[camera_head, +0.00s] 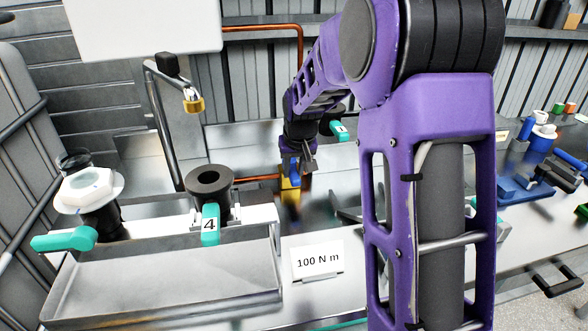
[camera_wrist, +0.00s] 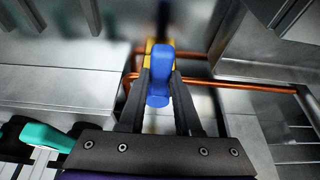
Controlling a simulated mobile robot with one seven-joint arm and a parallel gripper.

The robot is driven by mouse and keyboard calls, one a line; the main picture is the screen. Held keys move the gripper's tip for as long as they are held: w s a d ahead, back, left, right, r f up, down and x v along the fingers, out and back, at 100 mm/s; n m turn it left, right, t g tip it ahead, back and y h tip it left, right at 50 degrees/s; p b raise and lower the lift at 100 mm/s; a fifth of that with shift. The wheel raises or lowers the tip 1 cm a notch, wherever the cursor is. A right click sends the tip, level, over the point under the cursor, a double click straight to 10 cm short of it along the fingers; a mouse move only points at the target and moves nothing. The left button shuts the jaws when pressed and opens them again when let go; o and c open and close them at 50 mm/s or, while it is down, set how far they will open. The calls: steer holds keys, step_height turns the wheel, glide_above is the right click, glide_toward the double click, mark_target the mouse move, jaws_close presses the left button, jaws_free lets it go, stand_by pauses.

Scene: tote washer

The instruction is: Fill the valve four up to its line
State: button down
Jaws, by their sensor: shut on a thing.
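Valve four (camera_head: 222,207) is a dark upright cylinder with an open round top and a teal handle marked 4 (camera_head: 210,225). It stands behind a steel tray. A grey bent pipe with a brass nozzle (camera_head: 193,104) ends above it; I see no stream of liquid. The level inside and the fill line cannot be made out. My gripper (camera_head: 293,168) is to the right of valve four, at the copper pipe. In the wrist view its fingers (camera_wrist: 160,75) are shut on a blue handle (camera_wrist: 158,92). A yellow body (camera_wrist: 150,46) is behind the handle.
The copper pipe (camera_wrist: 232,85) runs across behind the handle. The steel tray (camera_head: 150,307) fills the front left. A white hexagonal piece (camera_head: 88,187) and another teal handle (camera_head: 65,240) are at left. A "100 N m" card (camera_head: 318,262) stands in front. Blue tools (camera_head: 520,192) lie at right.

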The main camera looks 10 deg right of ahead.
steer(key=shift+w+d+n+y, duration=0.1)
steer(key=shift+d+n+y, duration=0.45)
steer(key=shift+n, duration=0.65)
steer(key=c, duration=0.6)
jaws_free()
steer(key=p+v, duration=0.2)
steer(key=v, duration=1.5)
steer(key=shift+r, duration=0.25)
